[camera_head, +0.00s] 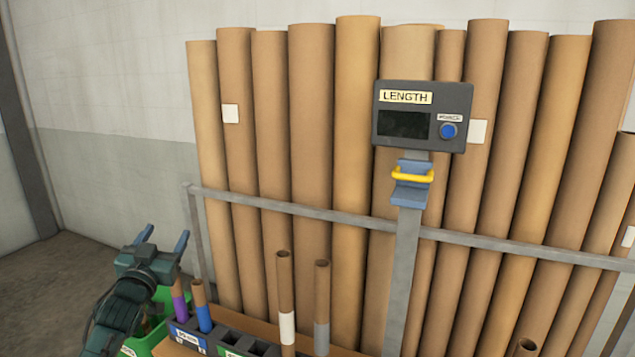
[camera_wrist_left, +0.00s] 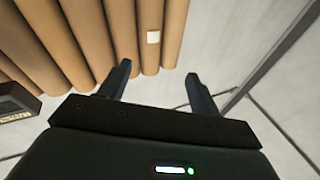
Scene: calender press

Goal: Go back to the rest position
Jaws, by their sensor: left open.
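My left gripper (camera_head: 163,237) is raised at the lower left of the head view, with its two blue fingers pointing up and apart. It is open and holds nothing. In the left wrist view, the two dark fingers (camera_wrist_left: 157,82) stand wide apart with an empty gap between them. Beyond them are brown cardboard tubes (camera_wrist_left: 120,35) and a pale wall. The gripper is to the left of the tall tubes (camera_head: 310,130) in the head view. My right gripper does not show.
A LENGTH display (camera_head: 425,115) with a blue button (camera_head: 448,131) stands on a grey post with a yellow handle (camera_head: 412,176). A metal rail (camera_head: 300,209) crosses the tubes. Floor at left is clear.

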